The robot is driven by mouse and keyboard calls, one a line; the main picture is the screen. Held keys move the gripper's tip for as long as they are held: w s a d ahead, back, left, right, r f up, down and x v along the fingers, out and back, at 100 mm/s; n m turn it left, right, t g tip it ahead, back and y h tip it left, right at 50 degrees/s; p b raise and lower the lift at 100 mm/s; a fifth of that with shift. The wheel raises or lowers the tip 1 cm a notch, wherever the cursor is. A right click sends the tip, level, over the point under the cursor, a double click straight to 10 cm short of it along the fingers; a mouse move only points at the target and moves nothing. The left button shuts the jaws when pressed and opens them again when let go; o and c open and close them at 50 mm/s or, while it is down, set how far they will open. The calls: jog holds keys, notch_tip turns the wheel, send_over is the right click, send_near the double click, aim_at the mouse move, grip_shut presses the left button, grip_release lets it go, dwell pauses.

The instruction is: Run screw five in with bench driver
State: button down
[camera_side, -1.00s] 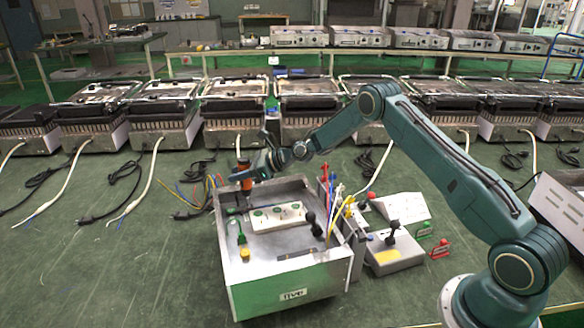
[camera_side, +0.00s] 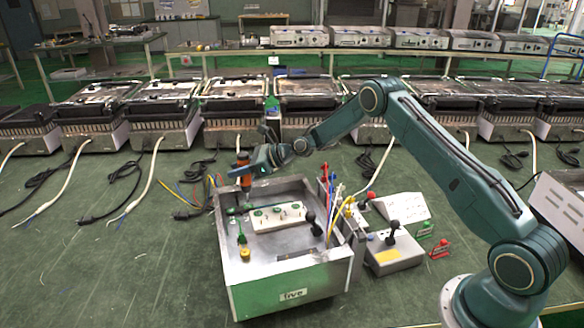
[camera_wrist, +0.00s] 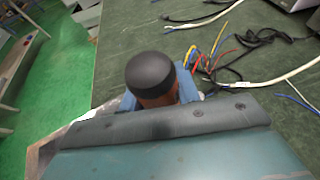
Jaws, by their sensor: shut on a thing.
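My gripper (camera_side: 256,165) is shut on the bench driver (camera_side: 243,160), which has an orange handle and a dark cap. The driver stands about upright over the back left corner of an open metal housing (camera_side: 291,297) labelled "five". I cannot tell whether its tip touches anything. In the wrist view the driver's black cap (camera_wrist: 152,73) is seen from above and hides the tip and any screw below. A pale terminal block (camera_side: 277,216) with green marks lies inside the housing. No single screw can be made out.
A yellow-green wire piece (camera_side: 242,240) stands at the housing's left inside. Coloured wires (camera_side: 335,205) rise at its right wall. A grey box with a black knob (camera_side: 393,250) and a grey wedge (camera_side: 400,207) stand to the right. Loose cables (camera_side: 190,200) lie on the left.

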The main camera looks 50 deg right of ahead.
aim_at(238, 158)
jog(key=shift+r, duration=1.75)
jog(key=shift+r, duration=0.15)
